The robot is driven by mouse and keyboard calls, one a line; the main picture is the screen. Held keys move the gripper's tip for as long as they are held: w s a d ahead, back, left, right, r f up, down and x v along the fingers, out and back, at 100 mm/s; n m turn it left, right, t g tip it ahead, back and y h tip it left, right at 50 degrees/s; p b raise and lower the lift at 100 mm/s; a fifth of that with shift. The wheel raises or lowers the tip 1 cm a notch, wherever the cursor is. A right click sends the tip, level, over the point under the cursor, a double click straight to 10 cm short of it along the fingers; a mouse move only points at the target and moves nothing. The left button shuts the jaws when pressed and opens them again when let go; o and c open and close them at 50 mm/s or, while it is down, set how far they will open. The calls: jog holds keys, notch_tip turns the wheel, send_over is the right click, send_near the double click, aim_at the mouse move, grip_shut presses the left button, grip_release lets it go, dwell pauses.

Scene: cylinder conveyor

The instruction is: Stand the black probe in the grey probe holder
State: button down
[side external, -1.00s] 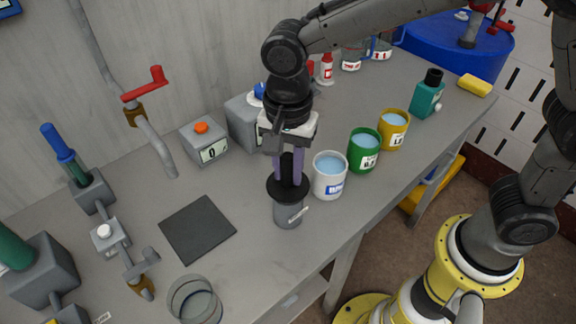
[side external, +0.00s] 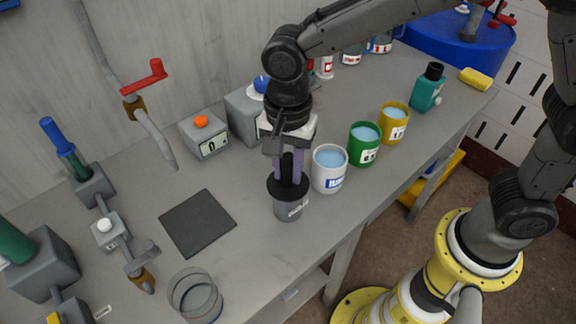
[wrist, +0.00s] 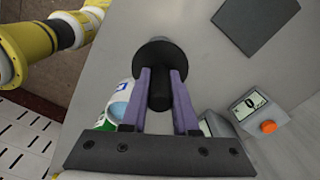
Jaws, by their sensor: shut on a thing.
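The black probe (side external: 287,166) is upright, with its handle between the purple fingers of my gripper (side external: 289,179). Its wide black disc is at the mouth of the grey probe holder (side external: 290,210), and its lower part is hidden inside the holder. I cannot tell whether the disc rests fully on the rim. In the wrist view the probe (wrist: 160,92) shows between the two fingers, with the disc beyond the fingertips. My gripper is shut on the probe.
A white cup (side external: 330,182) stands close right of the holder, then a green cup (side external: 363,155) and a yellow cup (side external: 393,133). A dark square mat (side external: 197,222) lies left. A glass dish (side external: 194,298) stands at the front edge. A grey meter box (side external: 205,139) is behind.

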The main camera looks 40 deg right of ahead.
jog(key=shift+f, duration=0.1)
jog(key=c, duration=0.6)
grip_release()
notch_tip(320, 180, up, 14)
jog(key=shift+f, duration=0.1)
dwell(0.4)
